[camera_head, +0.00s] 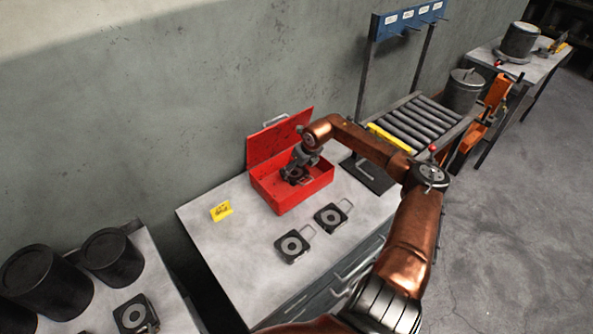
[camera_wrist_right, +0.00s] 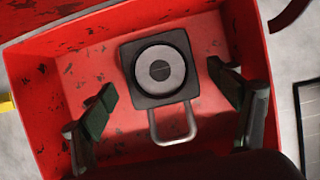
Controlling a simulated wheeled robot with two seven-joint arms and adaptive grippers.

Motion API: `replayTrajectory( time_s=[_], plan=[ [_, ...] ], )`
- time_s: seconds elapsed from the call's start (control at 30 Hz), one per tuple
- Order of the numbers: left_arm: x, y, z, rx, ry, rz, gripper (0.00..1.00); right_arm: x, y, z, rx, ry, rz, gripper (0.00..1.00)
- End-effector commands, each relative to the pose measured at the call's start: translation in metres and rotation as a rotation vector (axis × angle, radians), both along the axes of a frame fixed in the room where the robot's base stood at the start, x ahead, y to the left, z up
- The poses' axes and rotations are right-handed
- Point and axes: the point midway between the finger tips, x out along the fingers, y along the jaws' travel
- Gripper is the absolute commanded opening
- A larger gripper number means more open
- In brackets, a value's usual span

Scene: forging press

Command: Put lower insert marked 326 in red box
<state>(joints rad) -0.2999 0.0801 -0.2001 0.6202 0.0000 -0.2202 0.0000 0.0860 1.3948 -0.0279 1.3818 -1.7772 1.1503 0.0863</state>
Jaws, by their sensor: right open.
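The red box (camera_head: 304,194) stands open on the grey bench, its lid raised at the back. One black square insert (camera_wrist_right: 162,68) with a round grey centre and a wire handle lies inside the box, seen in the right wrist view. I cannot read any number on it. My right gripper (camera_head: 296,172) is over the box, and its two fingers (camera_wrist_right: 168,104) are apart on either side of the insert's handle, not touching it. Two similar inserts lie on the bench in front of the box, one on the left (camera_head: 292,246) and one on the right (camera_head: 330,216). My left gripper is not in view.
A yellow sign (camera_head: 221,211) lies left of the box. A roller conveyor (camera_head: 418,122) and a blue-topped rack (camera_head: 408,18) stand behind my right arm. Dark cylinders (camera_head: 110,256) and another insert (camera_head: 134,315) are on the bench at lower left. The bench's front left is clear.

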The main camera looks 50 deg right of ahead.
Motion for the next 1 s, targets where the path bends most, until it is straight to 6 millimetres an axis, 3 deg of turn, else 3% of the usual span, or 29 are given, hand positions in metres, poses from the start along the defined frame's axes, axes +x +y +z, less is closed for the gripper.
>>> replayTrajectory(
  time_s=[0.43,0.67,1.0],
  plan=[
    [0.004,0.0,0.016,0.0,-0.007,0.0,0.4,-0.034,0.008,0.083,-0.002,0.004,0.001,0.82],
    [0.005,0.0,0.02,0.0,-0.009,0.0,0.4,-0.04,0.01,0.098,0.0,0.001,0.0,0.82],
    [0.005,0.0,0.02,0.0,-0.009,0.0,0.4,-0.04,0.01,0.099,0.0,0.001,0.0,0.82]
  ],
)
